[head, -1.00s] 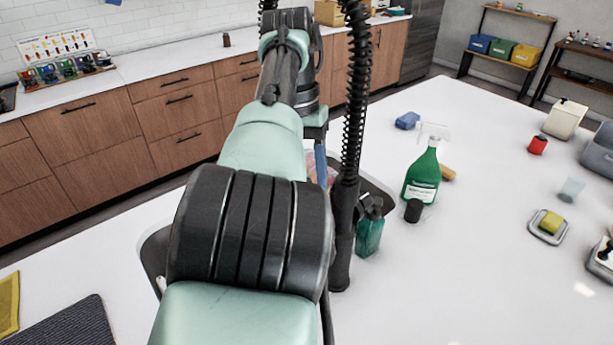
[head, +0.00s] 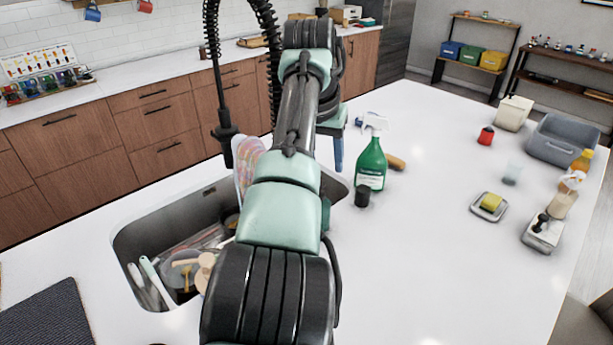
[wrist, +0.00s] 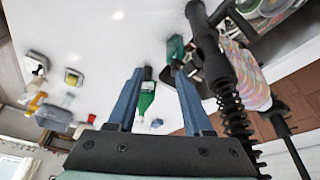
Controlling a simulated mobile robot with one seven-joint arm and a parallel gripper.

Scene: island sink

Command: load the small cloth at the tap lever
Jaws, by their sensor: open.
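My gripper (wrist: 160,72) is open and empty in the wrist view, its two blue fingers apart above the white counter. In the head view one blue finger (head: 337,150) shows behind my arm. The black tap with its spring hose (head: 228,100) rises at the sink; it also shows in the wrist view (wrist: 232,105), right of my fingers. I cannot pick out its lever. A small blue bundle (head: 359,121), perhaps the cloth, lies behind the spray bottle, mostly hidden. It also shows in the wrist view (wrist: 157,123), beyond the fingers.
The sink (head: 130,245) holds dishes and utensils. A pink patterned piece (head: 245,165) stands at its far side. A green spray bottle (head: 371,165) and dark cup (head: 362,196) stand right of my arm. A sponge dish (head: 478,210) is farther right. The right front counter is clear.

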